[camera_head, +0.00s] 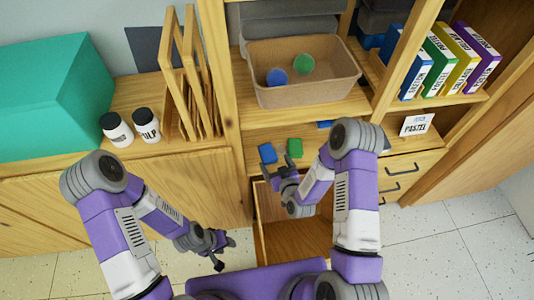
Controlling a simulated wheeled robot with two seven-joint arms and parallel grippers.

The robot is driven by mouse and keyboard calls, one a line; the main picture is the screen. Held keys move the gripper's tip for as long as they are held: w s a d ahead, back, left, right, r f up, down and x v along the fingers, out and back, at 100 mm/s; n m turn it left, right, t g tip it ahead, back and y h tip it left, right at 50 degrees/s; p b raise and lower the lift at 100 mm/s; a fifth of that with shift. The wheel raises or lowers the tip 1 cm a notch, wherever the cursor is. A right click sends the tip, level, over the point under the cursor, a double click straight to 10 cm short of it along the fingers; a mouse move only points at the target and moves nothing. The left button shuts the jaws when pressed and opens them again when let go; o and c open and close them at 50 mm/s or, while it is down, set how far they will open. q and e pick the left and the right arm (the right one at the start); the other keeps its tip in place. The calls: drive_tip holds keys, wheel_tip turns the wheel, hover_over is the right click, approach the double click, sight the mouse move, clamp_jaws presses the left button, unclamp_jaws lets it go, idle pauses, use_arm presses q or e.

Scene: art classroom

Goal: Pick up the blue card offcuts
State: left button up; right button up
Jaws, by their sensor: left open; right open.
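A small blue piece (267,153), which looks like a blue card offcut, lies on the wooden shelf below the basket. A second blue piece (325,124) lies further back on that shelf, partly hidden by my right arm. My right gripper (279,172) is open and empty, just in front of the nearer blue piece; I cannot tell whether they touch. My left gripper (226,252) is open and empty, low over the floor in front of the cabinet.
A green piece (295,148) lies right of the nearer blue one. A brown basket (305,95) with a blue and a green ball stands above. Two jars (146,125) and wooden racks stand left; boxes (440,66) stand right. An open wooden compartment (290,240) lies below.

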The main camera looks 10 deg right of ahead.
sight(268, 154)
drive_tip(key=x, duration=0.2)
drive_tip(key=b+x, duration=0.1)
drive_tip(key=x, duration=0.1)
drive_tip(key=shift+s+a, duration=0.15)
drive_tip(key=shift+a, duration=0.2)
drive_tip(key=shift+w+a+f+b, duration=0.1)
drive_tip(key=shift+w+f+b, duration=0.15)
drive_tip(key=shift+w, duration=0.25)
drive_tip(key=shift+r, duration=0.1)
drive_tip(key=c, duration=1.1)
